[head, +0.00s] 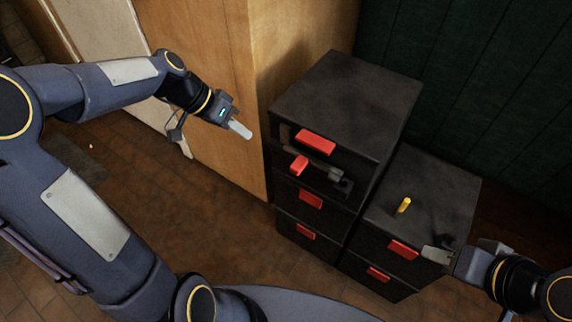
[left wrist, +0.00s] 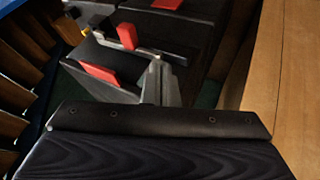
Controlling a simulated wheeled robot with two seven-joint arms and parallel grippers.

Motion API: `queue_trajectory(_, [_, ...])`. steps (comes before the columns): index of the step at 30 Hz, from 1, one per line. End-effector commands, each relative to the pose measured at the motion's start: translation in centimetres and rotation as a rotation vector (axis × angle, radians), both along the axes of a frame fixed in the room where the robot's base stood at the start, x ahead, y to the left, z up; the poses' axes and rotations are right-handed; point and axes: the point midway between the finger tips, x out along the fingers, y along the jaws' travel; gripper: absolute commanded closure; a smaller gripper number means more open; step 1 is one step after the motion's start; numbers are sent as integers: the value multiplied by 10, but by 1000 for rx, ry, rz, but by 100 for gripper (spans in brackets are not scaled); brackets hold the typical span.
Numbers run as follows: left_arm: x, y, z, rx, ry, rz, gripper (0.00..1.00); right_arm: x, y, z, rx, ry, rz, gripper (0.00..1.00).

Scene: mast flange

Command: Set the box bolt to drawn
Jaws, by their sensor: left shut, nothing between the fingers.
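The box bolt (head: 325,170) is a dark grey bar across the upper front of the taller black drawer cabinet (head: 350,95). Its red knob (head: 299,165) sticks out near the bar's left part, and a dark block is at the right end. The knob also shows in the left wrist view (left wrist: 127,36). I cannot tell how far the bar reaches into the block. My left gripper (head: 246,132) is shut and empty, left of the cabinet and apart from the knob. My right gripper (head: 428,254) is by the lower cabinet's front; its finger gap cannot be made out.
A lower black cabinet (head: 450,190) stands to the right, with a yellow peg (head: 403,206) on top. Red drawer handles (head: 311,199) stick out of both fronts. A wooden panel (head: 215,80) stands behind my left gripper. The tiled floor (head: 220,225) left of the cabinets is clear.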

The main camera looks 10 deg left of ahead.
Motion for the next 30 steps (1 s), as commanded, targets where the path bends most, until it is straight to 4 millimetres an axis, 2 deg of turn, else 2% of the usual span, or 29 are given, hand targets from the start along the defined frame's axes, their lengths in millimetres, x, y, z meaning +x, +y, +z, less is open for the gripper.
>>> queue_trajectory(14, [2,-4,-7,-3,1,-6,100,0,0,-2,0,0,0,65])
queue_trajectory(17, [4,-12,-18,-3,2,-7,100,0,0,-6,0,0,0,65])
queue_trajectory(27, [18,-53,-76,-2,3,-7,100,0,0,-21,0,0,0,65])
queue_trajectory(29, [20,-60,-85,-2,3,-7,100,0,0,-24,0,0,0,65])
queue_trajectory(30, [18,-66,-83,-2,-1,-9,100,0,0,-23,0,0,0,65])
